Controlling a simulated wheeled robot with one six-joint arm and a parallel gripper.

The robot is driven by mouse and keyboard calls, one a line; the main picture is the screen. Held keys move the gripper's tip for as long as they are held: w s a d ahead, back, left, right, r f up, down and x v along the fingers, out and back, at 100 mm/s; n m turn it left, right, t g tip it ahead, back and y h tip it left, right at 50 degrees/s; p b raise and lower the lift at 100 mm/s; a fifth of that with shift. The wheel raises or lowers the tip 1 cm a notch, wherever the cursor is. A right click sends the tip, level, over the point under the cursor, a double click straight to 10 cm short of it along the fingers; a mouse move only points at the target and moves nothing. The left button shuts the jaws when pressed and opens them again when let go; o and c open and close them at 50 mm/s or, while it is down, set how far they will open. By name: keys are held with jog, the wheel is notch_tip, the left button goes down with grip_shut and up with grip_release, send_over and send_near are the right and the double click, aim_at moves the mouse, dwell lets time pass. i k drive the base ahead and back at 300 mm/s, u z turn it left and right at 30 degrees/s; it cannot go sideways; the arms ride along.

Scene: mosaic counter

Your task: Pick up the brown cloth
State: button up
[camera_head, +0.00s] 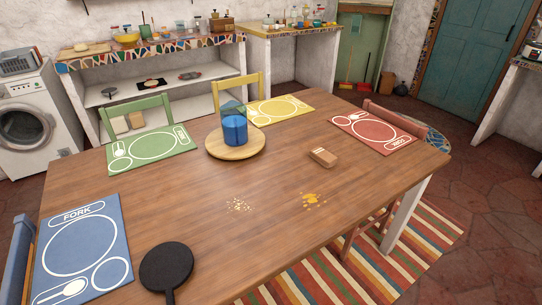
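A small brown folded block, which looks like the brown cloth (322,157), lies on the wooden table (180,210). It is right of the round wooden board and left of the red placemat, with bare wood around it. My gripper is not in view, so I cannot see whether it is open or shut.
A blue cup-like container (235,130) stands on the round board (218,152). Pale crumbs (239,205) and a yellow spill (312,200) lie nearer. A black round pan-like thing (166,266) lies at the front. Blue (112,243), green, yellow and red (357,129) placemats line the edges; chairs surround the table.

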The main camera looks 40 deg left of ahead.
aim_at(324, 158)
jog(key=u, duration=1.2)
